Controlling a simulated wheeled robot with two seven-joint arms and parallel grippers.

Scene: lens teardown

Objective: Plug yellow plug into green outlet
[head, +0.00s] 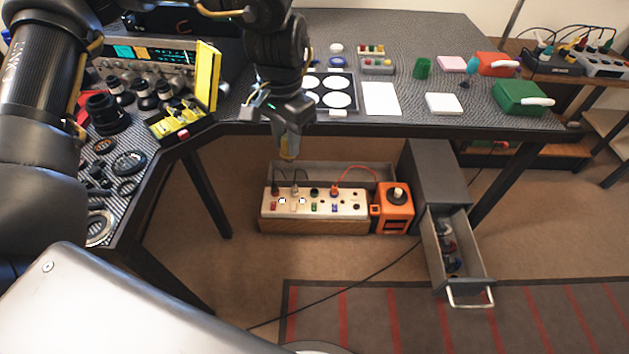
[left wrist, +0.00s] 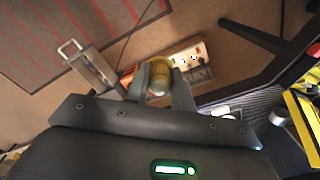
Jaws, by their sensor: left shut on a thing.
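My left gripper (head: 288,150) hangs past the table's front edge, above the outlet box. It is shut on the yellow plug (head: 286,156), which points down between the fingertips. In the left wrist view, the yellow plug (left wrist: 158,64) sits between the two fingers of the left gripper (left wrist: 160,78). The outlet box (head: 350,210) stands on the floor under the table, with a pale top and wooden front. A small green mark, apparently the green outlet (head: 314,208), is near the middle of its top. The plug is apart from the box. My right gripper is not in view.
A drawer (head: 432,255) is open at the right. The table edge (head: 390,130) is close to my left arm.

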